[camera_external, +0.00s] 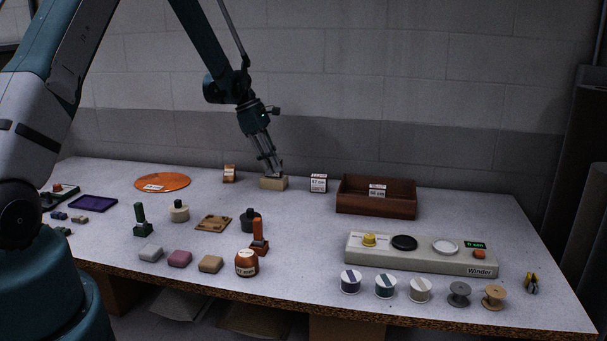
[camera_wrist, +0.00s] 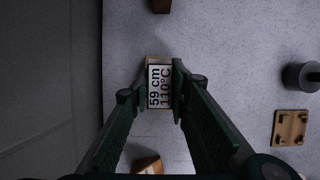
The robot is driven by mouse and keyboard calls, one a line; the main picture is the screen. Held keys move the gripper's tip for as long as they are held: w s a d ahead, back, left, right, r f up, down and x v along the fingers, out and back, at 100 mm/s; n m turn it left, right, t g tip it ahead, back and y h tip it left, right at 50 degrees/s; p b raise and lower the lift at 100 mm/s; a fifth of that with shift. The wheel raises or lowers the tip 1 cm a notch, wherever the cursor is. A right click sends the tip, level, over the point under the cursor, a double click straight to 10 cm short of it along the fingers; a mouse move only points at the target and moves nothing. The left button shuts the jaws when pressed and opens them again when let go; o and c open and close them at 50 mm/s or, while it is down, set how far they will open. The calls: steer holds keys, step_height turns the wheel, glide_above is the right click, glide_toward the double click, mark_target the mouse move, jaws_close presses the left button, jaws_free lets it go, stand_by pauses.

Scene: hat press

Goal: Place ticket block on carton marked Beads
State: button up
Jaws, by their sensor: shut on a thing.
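My gripper (camera_external: 271,172) is shut on a small block with a white label, which I take as the ticket block; in the wrist view the block (camera_wrist: 160,88) reads "59 cm 110°C" between the fingers. In the external view the fingertips and block are right at the top of a tan carton (camera_external: 273,184) near the back of the table. I cannot tell whether the block touches it. No "Beads" marking is legible. A tan edge shows just past the label in the wrist view.
Labelled small blocks stand left (camera_external: 229,174) and right (camera_external: 318,183) of the carton. A brown wooden tray (camera_external: 376,208) is farther right, an orange disc (camera_external: 162,183) left. Stamps, a wooden plate (camera_external: 213,222) and a dark knobbed piece (camera_external: 250,220) lie in front. The wall is close behind.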

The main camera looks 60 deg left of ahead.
steer(key=shift+f, duration=0.2)
steer(key=o, duration=0.9)
steer(key=shift+r, duration=0.15)
steer(key=v, duration=1.2)
steer(key=shift+d+r, duration=0.1)
steer(key=shift+d, duration=0.05)
stand_by(0.5)
